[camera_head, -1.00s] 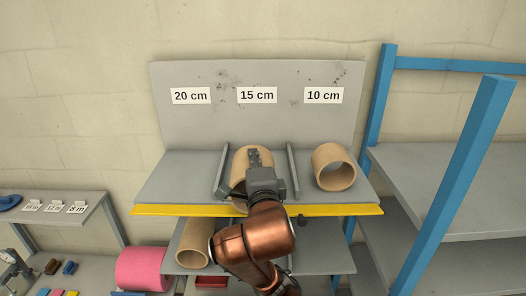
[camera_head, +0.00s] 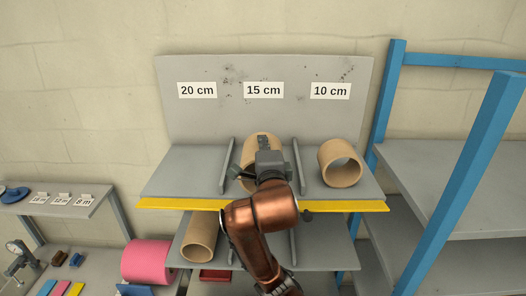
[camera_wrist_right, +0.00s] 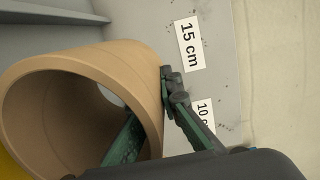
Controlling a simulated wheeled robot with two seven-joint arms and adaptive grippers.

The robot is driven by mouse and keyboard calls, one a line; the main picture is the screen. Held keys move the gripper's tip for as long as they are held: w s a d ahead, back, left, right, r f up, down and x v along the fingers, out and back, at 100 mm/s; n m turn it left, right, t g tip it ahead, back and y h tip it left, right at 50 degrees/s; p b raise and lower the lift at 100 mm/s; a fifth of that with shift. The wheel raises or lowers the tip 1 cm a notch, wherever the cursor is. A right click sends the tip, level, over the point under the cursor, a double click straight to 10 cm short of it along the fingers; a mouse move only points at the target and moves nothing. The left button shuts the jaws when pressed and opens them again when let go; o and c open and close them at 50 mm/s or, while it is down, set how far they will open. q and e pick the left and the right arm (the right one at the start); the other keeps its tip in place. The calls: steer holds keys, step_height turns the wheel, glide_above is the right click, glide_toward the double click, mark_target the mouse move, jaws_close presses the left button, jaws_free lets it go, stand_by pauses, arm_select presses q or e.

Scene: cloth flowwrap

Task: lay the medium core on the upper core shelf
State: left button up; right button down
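The medium core (camera_head: 249,150) is a tan cardboard tube in the middle bay, under the 15 cm label, of the grey upper core shelf (camera_head: 184,172). It lies with its open end toward me. My right gripper (camera_head: 264,150) is at this core from the front and covers part of it. In the right wrist view, the core (camera_wrist_right: 70,58) has one green-padded finger inside its bore and the other outside, touching near the rim, so the gripper (camera_wrist_right: 150,105) straddles the wall. Whether the core's underside touches the shelf is hidden. My left gripper is not in view.
A shorter core (camera_head: 341,165) lies in the right bay; the left bay is empty. Thin dividers (camera_head: 227,165) separate the bays, and a yellow strip (camera_head: 165,205) edges the front. Another core (camera_head: 199,240) lies on the lower shelf. A blue-posted rack (camera_head: 465,165) stands at right.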

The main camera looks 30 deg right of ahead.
steer(key=w+d+f+b, duration=0.1)
steer(key=w+d+f, duration=0.1)
steer(key=w, duration=0.3)
steer(key=shift+w+d, duration=0.4)
steer(key=shift+d, duration=0.3)
steer(key=shift+f+b, duration=0.6)
steer(key=shift+f, duration=0.15)
steer(key=c, duration=2.1)
jaws_free()
steer(key=v, duration=1.1)
steer(key=shift+s+a, duration=0.2)
steer(key=shift+s, duration=0.3)
